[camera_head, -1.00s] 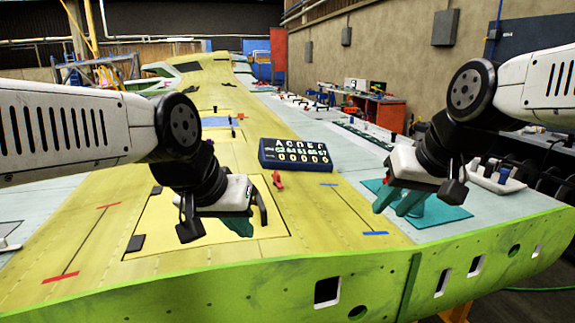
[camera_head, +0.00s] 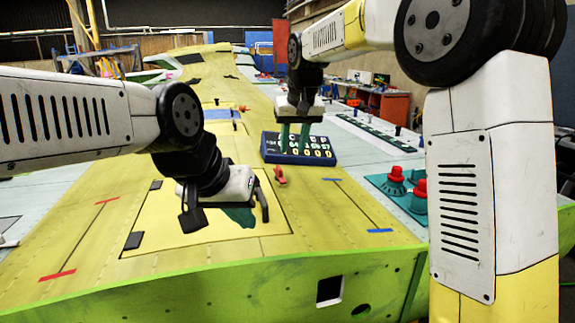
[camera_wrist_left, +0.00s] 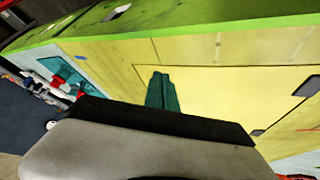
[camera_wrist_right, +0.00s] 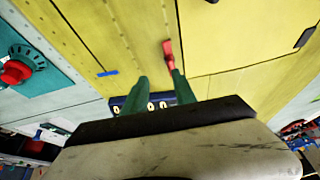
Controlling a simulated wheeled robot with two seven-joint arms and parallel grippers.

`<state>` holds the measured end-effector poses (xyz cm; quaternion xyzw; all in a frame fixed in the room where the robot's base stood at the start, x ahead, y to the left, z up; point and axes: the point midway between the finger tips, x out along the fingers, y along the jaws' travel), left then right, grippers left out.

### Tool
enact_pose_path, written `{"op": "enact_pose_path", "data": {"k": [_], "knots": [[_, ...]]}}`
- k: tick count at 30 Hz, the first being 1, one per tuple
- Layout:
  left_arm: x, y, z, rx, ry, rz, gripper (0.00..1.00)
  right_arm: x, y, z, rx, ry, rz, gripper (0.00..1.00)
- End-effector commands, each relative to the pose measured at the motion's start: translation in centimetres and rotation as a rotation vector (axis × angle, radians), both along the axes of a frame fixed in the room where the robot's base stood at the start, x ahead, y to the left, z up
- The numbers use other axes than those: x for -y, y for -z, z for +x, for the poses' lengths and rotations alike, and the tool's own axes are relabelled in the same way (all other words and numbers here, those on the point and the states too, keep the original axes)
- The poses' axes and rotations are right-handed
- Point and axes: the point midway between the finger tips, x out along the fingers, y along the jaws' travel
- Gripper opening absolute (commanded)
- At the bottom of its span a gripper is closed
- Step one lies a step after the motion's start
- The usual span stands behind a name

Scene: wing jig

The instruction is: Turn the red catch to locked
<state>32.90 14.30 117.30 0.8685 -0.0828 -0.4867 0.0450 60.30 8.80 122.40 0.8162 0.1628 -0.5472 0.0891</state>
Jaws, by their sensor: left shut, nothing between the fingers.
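The small red catch (camera_head: 279,175) sits on the yellow wing skin just right of a rectangular panel (camera_head: 160,235). It also shows in the right wrist view (camera_wrist_right: 168,48), just beyond one green finger. My right gripper (camera_head: 294,138) hangs with its fingers pointing down, apart and empty, in front of the dark display box in the head view, a little beyond the catch. My left gripper (camera_head: 240,216) is over the panel, left of and nearer than the catch. Its green fingers are together with nothing between them, as the left wrist view (camera_wrist_left: 161,90) shows.
The dark display box (camera_head: 325,158) with white digits stands on the wing behind the catch. A teal plate (camera_head: 376,181) with red knobs (camera_head: 396,174) lies at the right. Black stops and red and blue marks lie on the skin. The green wing edge (camera_head: 200,285) runs across the front.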

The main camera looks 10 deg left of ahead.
Motion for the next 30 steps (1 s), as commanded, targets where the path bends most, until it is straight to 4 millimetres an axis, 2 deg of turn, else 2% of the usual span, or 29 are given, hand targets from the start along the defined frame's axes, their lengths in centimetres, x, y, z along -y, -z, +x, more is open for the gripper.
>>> {"op": "enact_pose_path", "data": {"k": [1,3,6,21,30], "knots": [[0.0,0.0,0.0,0.0,0.0,0.0,0.0,-1.5,0.4,0.5,0.003,-0.012,-0.015,0.33],[0.0,0.0,0.0,0.0,0.0,0.0,0.0,-2.6,0.6,0.9,0.007,-0.02,-0.026,0.33],[0.0,0.0,0.0,0.0,0.0,0.0,0.0,-3.2,1.0,1.2,0.008,-0.024,-0.033,0.33],[0.0,0.0,0.0,0.0,0.0,0.0,0.0,-4.2,7.3,3.6,0.007,-0.024,-0.033,0.33],[0.0,0.0,0.0,0.0,0.0,0.0,0.0,-4.3,7.9,3.9,0.01,-0.024,-0.031,0.33]]}}
